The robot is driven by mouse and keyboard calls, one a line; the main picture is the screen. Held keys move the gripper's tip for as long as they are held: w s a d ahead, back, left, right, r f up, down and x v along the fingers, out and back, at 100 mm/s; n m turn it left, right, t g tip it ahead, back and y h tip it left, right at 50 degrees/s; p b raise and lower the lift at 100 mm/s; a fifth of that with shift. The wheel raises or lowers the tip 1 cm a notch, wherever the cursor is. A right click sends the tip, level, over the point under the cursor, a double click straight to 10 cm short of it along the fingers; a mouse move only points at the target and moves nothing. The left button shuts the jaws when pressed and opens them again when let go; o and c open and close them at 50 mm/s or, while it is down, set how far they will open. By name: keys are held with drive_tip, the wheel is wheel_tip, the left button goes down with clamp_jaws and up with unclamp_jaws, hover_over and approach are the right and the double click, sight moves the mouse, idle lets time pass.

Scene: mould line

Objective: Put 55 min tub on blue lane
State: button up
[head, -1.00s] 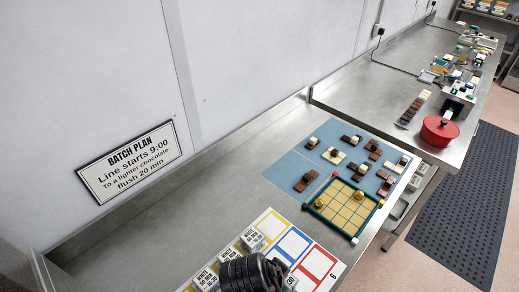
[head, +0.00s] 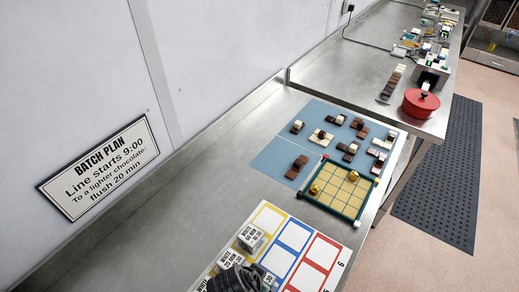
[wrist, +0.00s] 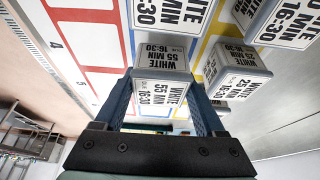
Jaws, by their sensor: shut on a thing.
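My gripper (wrist: 160,112) is shut on the 55 min tub (wrist: 161,82), a grey tub with white labels reading "WHITE 55 MIN 16:30". In the head view my dark gripper (head: 235,280) is at the bottom edge and mostly hides the tub. The blue lane (head: 293,236) is a row of blue-outlined boxes between the yellow and red rows on a white sheet. In the wrist view the held tub appears near a blue line, with red boxes to the left and a yellow line to the right. I cannot tell whether it touches the sheet.
Other tubs stand close by: a 60 min tub (head: 250,237) on the yellow row, a 25 min tub (wrist: 238,72), and another (wrist: 160,12) beyond the held one. The red row (head: 319,252) looks clear. A gridded tray (head: 342,190) and a blue mat (head: 285,160) with chocolates lie further back.

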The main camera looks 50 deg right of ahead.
drive_tip(key=shift+f, duration=0.7)
drive_tip(key=shift+f, duration=0.2)
drive_tip(key=o, duration=1.4)
drive_tip(key=shift+o, duration=0.2)
drive_tip(key=shift+r, duration=0.3)
drive_tip(key=v, duration=1.1)
drive_tip(key=shift+a+r+b, duration=0.25)
drive_tip(key=shift+r+b, duration=0.1)
